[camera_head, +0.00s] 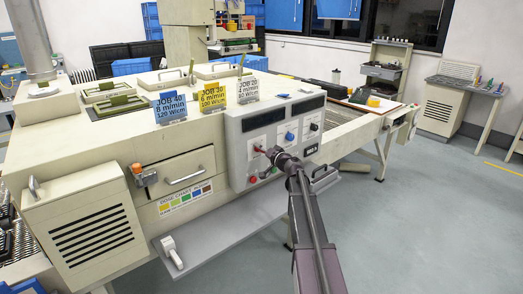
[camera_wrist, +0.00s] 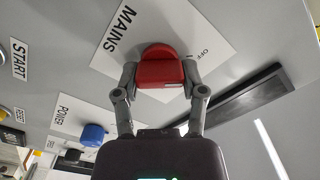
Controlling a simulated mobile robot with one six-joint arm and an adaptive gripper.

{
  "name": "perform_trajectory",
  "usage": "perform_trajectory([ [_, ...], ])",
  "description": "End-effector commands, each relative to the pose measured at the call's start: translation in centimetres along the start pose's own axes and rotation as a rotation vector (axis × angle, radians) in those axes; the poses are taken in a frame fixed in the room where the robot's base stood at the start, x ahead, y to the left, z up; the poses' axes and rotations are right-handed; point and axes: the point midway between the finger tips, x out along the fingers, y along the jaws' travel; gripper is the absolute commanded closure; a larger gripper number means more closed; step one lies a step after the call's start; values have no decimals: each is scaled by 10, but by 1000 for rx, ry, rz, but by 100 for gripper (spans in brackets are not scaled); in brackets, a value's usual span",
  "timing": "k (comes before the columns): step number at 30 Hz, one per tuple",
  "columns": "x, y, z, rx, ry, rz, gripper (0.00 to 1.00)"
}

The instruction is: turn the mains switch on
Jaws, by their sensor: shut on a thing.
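The mains switch (camera_wrist: 160,70) is a red knob on a white plate marked MAINS and OFF in the wrist view. My gripper (camera_wrist: 158,85) has its two fingers on either side of the red knob and is shut on it. In the head view my gripper (camera_head: 272,154) reaches the grey control panel (camera_head: 236,150) at its left part, and little of the red knob shows there. The white mains plate (camera_wrist: 125,35) is partly hidden behind the knob and fingers.
A blue POWER knob (camera_wrist: 93,132) and a START label (camera_wrist: 19,60) are on the same panel. A dark slot (camera_wrist: 240,98) lies beside the mains plate. A grey shelf (camera_head: 220,224) juts out below the panel. Job cards (camera_head: 170,107) stand on top of the machine.

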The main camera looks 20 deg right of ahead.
Motion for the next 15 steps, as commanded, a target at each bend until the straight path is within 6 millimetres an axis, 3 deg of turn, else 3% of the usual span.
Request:
perform_trajectory([
  [15,1,2,0,381,1,-2,94],
])
